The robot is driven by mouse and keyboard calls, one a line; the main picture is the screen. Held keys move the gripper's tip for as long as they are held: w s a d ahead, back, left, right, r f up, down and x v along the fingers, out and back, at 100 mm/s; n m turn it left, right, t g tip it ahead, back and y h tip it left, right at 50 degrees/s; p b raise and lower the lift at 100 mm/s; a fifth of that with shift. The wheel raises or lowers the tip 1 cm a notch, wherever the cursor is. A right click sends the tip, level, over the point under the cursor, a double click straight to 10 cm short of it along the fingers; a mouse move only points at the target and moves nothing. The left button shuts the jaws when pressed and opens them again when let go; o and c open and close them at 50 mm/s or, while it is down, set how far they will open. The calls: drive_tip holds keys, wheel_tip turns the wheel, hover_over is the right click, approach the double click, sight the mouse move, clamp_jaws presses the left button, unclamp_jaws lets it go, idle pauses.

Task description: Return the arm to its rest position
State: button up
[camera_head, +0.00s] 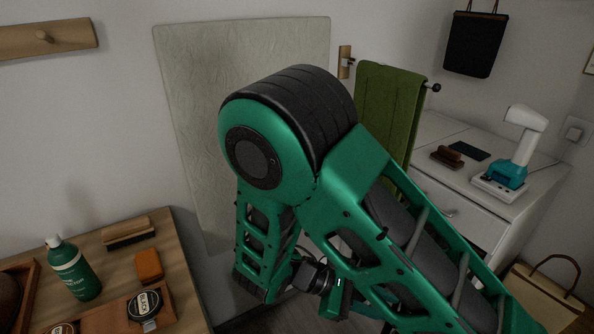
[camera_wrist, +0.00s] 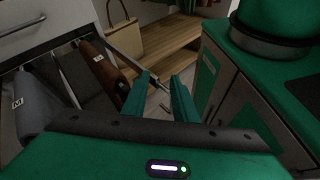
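My arm (camera_head: 265,135) is folded, with its green and black elbow high in the middle of the head view and the forearm hanging down. My gripper (camera_wrist: 162,80) shows in the wrist view as two green fingers with a clear gap between them. It is open, with nothing between the fingers. In the head view the gripper's fingers cannot be made out clearly behind the arm links.
A wooden table (camera_head: 185,285) at lower left holds a green bottle (camera_head: 75,268), brushes and tins. A white cabinet (camera_head: 465,205) at right bears a white and teal device (camera_head: 512,165). In the wrist view, an open drawer (camera_wrist: 70,85) with rolled items lies left of the fingers.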

drive_tip(key=d+r+m+g+y, duration=0.3)
drive_tip(key=d+r+m+y, duration=0.6)
drive_tip(key=d, duration=0.4)
drive_tip(key=s+d+r+m+t+y, duration=0.4)
drive_tip(key=s+d+r+m, duration=0.4)
drive_tip(key=s+m, duration=0.2)
drive_tip(key=shift+s+d+r+m+t, duration=0.15)
drive_tip(key=shift+s+r+m+t, duration=0.2)
drive_tip(key=shift+t, duration=0.25)
drive_tip(key=shift+w+f, duration=0.3)
drive_tip(key=shift+w, duration=0.25)
